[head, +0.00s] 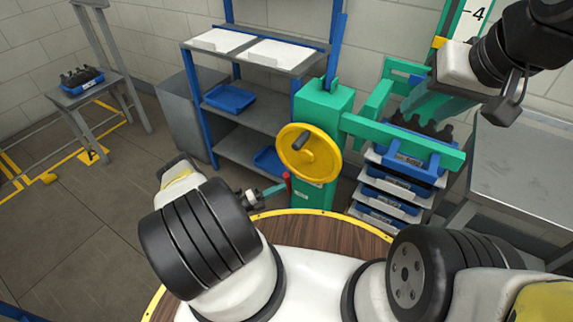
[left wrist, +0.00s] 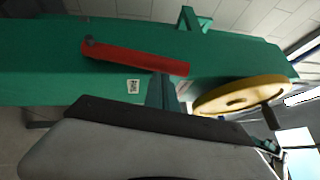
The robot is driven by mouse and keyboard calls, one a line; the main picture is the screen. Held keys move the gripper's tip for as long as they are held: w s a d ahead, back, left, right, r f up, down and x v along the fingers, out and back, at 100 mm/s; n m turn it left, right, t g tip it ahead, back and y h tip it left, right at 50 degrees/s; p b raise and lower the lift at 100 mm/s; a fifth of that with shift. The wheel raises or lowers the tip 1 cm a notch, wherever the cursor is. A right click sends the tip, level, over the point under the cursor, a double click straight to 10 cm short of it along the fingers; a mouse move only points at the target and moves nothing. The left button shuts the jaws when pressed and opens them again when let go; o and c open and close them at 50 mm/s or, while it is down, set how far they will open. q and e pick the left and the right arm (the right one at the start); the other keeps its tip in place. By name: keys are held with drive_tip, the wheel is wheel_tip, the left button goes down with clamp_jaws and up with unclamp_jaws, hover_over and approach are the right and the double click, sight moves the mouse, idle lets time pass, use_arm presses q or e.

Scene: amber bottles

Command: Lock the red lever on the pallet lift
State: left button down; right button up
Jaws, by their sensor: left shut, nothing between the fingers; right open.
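The green pallet lift (head: 322,105) stands ahead, with a yellow handwheel (head: 309,152) on its front. The red lever (head: 287,182) shows low on the column's left side. In the left wrist view the red lever (left wrist: 135,58) lies slightly tilted across the green face, its pivot at the left end. My left gripper (head: 275,189) is shut and empty, its tips close to the lever's free end; they also show in the left wrist view (left wrist: 162,92). I cannot tell whether they touch it. My right gripper (head: 428,100) is open at upper right, above the lift's forks.
A blue crate (head: 408,157) with dark bottles sits at the lift's arms (head: 400,135), above stacked trays (head: 385,197). A shelf rack (head: 245,125) stands to the left, a grey table (head: 525,165) to the right. A small white label (left wrist: 133,86) is beside the lever.

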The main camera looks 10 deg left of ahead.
sight(285, 179)
use_arm(q)
drive_tip(key=shift+w+r, duration=0.1)
drive_tip(key=w+y, duration=0.1)
drive_tip(key=w+d+r+n+g+y, duration=0.1)
drive_tip(key=w+n+y, duration=0.1)
drive_tip(key=shift+w+d+r+g, duration=0.2)
drive_tip(key=shift+w+r+g, duration=0.1)
drive_tip(key=shift+r+g, duration=0.1)
drive_tip(key=shift+w+d+r+n+g+y, duration=0.25)
drive_tip(key=shift+w+n+g+y, duration=0.15)
drive_tip(key=shift+w+n, duration=0.15)
drive_tip(key=shift+w+f, duration=0.1)
drive_tip(key=shift+w, duration=0.15)
drive_tip(key=shift+w+d, duration=0.15)
drive_tip(key=shift+w, duration=0.35)
drive_tip(key=shift+w, duration=0.2)
